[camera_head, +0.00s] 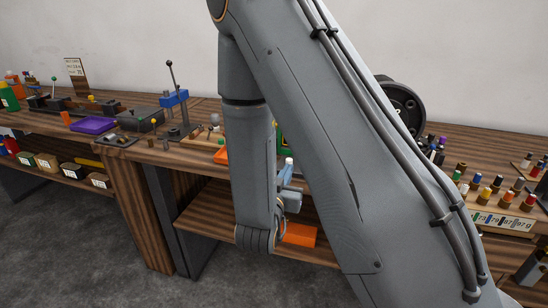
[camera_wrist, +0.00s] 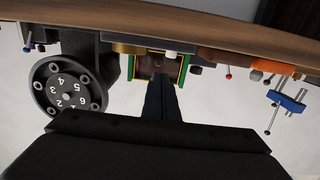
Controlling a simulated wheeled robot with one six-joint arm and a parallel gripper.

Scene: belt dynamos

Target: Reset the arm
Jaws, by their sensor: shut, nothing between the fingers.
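My arm crosses the middle of the head view, reaching over the bench, and hides part of it. My gripper (camera_wrist: 161,82) shows in the wrist view as two dark fingers pressed together, with nothing between them. In the head view its fingers are hidden behind my arm. The wrist view is upside down, with the bench top along its upper edge. The fingers point toward a dark box with a green and yellow frame (camera_wrist: 182,70). I cannot tell whether they touch it.
A round black numbered dial (camera_wrist: 68,88) stands beside the green-framed box. A blue clamp-like piece on rods (camera_wrist: 287,102) is on the other side. The wooden bench (camera_head: 205,112) holds a purple tray (camera_head: 93,125) and several small coloured cylinders (camera_head: 497,183). An orange block (camera_head: 300,235) lies on the lower shelf.

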